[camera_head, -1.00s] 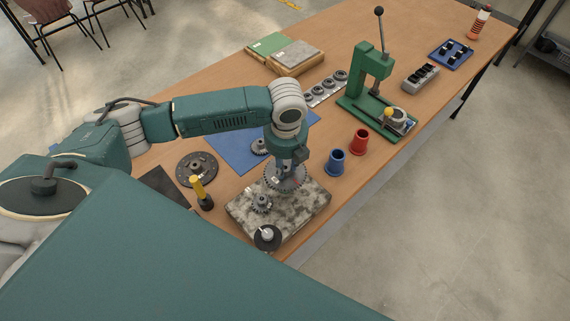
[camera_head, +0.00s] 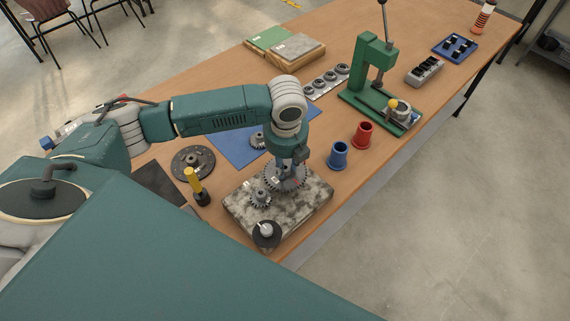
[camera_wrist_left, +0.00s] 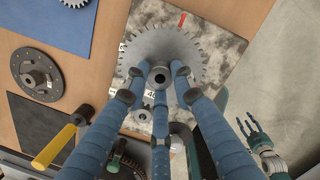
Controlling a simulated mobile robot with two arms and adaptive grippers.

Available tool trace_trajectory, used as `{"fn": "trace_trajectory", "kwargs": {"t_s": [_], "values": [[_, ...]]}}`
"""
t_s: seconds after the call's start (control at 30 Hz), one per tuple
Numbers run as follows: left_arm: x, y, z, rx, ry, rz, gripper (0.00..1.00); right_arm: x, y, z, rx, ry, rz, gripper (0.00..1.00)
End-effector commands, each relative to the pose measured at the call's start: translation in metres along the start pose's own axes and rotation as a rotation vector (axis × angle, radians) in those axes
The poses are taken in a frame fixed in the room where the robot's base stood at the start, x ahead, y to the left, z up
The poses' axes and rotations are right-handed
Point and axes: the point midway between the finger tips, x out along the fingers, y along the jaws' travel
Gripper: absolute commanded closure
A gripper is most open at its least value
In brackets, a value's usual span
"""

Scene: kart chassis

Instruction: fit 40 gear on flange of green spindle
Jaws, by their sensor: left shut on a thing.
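My left gripper (camera_head: 289,168) points down, its fingers shut on a large grey toothed gear (camera_head: 272,182) above or on the mottled stone slab (camera_head: 290,218). I cannot tell whether the gear touches the slab. In the left wrist view, the fingers close around the hub of the gear (camera_wrist_left: 150,48), which has a red mark beyond its rim. A smaller gear (camera_head: 260,198) stands on the slab in front. No green spindle can be made out; the held gear hides part of the slab. A teal hand (camera_wrist_left: 262,142), possibly my right gripper, shows at the right of the wrist view.
A dark round part with a pale knob (camera_head: 266,234) is at the slab's front corner. A yellow-handled tool (camera_head: 194,182) and a dark flanged disc (camera_head: 193,161) lie left. Blue (camera_head: 338,156) and red (camera_head: 362,135) cups stand right, a green press (camera_head: 371,70) behind.

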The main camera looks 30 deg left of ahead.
Motion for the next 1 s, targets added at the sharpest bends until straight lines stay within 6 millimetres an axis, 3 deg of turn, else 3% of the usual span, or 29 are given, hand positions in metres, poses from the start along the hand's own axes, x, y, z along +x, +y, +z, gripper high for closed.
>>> {"fn": "trace_trajectory", "kwargs": {"t_s": [0.5, 0.93, 0.97, 1.0], "values": [[0.023, -0.002, -0.002, 0.0, -0.002, -0.004, 1.0, 0.002, -0.002, 0.0, 0.0, 0.001, -0.002, 0.55], [0.027, -0.002, -0.002, 0.0, -0.002, -0.003, 1.0, 0.002, -0.003, -0.001, 0.0, 0.001, -0.003, 0.55], [0.027, -0.002, -0.002, 0.0, -0.002, -0.003, 0.72, 0.002, -0.003, -0.001, 0.0, 0.001, -0.003, 0.55], [0.027, -0.002, -0.002, 0.0, -0.002, -0.003, 0.64, 0.002, -0.003, -0.001, 0.0, 0.001, -0.003, 0.55]]}}
